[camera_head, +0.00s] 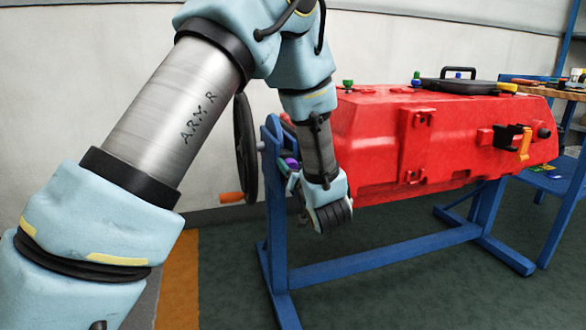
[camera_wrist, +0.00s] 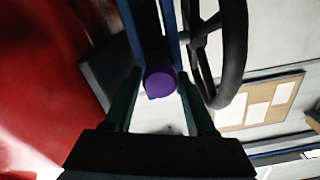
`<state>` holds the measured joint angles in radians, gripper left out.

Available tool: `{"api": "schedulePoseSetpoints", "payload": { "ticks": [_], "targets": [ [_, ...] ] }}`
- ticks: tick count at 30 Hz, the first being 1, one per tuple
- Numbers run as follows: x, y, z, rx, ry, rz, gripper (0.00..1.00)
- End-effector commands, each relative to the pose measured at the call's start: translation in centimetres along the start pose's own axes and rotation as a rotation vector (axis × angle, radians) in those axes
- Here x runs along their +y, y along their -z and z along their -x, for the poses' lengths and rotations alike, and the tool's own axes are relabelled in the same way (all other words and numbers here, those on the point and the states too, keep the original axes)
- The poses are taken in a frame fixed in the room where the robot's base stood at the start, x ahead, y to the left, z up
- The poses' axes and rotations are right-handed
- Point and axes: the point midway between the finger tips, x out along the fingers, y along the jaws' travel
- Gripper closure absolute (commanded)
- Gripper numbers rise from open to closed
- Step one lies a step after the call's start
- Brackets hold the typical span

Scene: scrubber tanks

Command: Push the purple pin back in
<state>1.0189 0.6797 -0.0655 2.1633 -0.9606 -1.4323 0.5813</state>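The purple pin (camera_wrist: 160,82) shows its round end in the wrist view, against a blue frame bar. In the head view the purple pin (camera_head: 291,162) is a small spot on the blue stand, left of the red tank. My gripper (camera_wrist: 159,76) has its two dark fingers apart, one on each side of the pin's end. I see no clear contact between fingers and pin. In the head view my gripper's fingers are mostly hidden by my wrist. How far the pin sticks out is hard to tell.
The red tank (camera_head: 375,130) rests on a blue stand (camera_head: 390,258). A black handwheel (camera_head: 245,148) with an orange handle (camera_head: 231,197) is close left of my wrist; the wheel also shows in the wrist view (camera_wrist: 232,50). A blue shelf (camera_head: 565,180) stands at the right. The floor in front is clear.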

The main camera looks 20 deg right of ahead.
Motion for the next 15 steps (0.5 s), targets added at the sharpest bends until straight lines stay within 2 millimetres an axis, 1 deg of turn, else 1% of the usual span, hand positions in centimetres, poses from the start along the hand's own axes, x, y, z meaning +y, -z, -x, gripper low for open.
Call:
{"api": "schedulePoseSetpoints", "payload": {
  "ticks": [1,5,12,15],
  "targets": [
    [0.03,-0.01,0.06,0.000,-0.001,0.000,0.37],
    [0.03,-0.03,0.11,-0.001,-0.001,0.000,0.22],
    [0.03,-0.04,0.22,-0.002,-0.001,-0.001,0.22],
    [0.07,0.00,0.77,-0.002,-0.002,-0.001,0.22]
  ]
}}
